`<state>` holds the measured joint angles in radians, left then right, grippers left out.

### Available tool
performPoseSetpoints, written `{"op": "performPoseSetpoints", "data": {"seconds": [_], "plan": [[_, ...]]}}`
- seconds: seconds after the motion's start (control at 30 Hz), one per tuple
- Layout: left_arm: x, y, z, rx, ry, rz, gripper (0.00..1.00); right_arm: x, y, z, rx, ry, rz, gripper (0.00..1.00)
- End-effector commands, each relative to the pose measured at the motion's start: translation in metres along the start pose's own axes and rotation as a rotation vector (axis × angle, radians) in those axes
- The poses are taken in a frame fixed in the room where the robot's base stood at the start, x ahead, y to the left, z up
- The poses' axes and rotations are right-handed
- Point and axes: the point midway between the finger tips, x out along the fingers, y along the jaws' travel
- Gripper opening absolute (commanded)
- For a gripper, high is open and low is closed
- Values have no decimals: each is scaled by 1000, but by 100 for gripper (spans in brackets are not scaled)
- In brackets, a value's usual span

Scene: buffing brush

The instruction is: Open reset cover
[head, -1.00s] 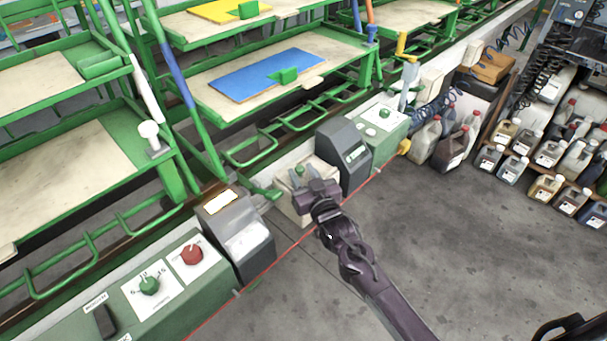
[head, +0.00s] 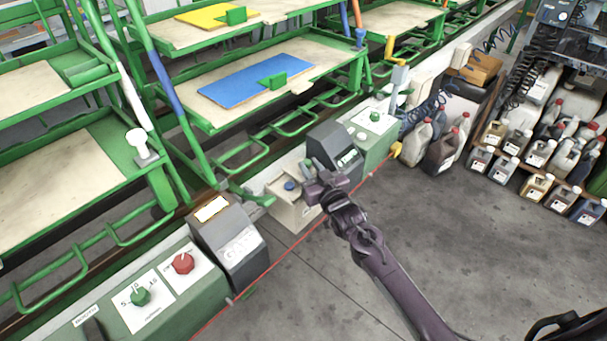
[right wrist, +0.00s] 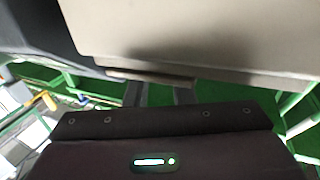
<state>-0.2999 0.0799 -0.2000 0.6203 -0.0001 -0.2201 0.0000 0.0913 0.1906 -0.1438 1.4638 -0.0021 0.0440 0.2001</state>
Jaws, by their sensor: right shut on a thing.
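A small cream box (head: 295,213) stands on the green-and-grey console row, with a blue button (head: 289,185) on its top. My right gripper (head: 314,184) is at the right side of this box, beside the button. It is shut on a thin pale edge (right wrist: 150,78), which I take for the reset cover. The gripper hides most of the cover in the head view. A cream panel (right wrist: 200,35) fills the top of the right wrist view; I cannot tell whether it is the cover or the box. My left gripper is not in view.
A dark grey slanted unit (head: 334,152) stands close to the right of the box. Another grey unit (head: 228,240) stands to its left, near a green panel with red (head: 183,263) and green (head: 140,296) knobs. Green shelving is behind; the floor in front is clear.

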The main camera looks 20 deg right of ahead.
Motion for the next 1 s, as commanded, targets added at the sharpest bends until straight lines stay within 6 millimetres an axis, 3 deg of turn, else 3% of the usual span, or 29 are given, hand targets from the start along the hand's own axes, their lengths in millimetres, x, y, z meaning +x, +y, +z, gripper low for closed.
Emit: {"op": "performPoseSetpoints", "data": {"seconds": [0.13,0.17,0.3,0.67,1.0], "plan": [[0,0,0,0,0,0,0,0,-1,0,1,-1,0,0],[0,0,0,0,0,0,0,0,-1,0,1,-1,0,24],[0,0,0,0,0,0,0,0,-1,0,1,-1,0,42],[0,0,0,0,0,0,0,-5,-1,2,1,-3,0,43],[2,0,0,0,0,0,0,-57,-1,2,0,-3,0,43]]}}
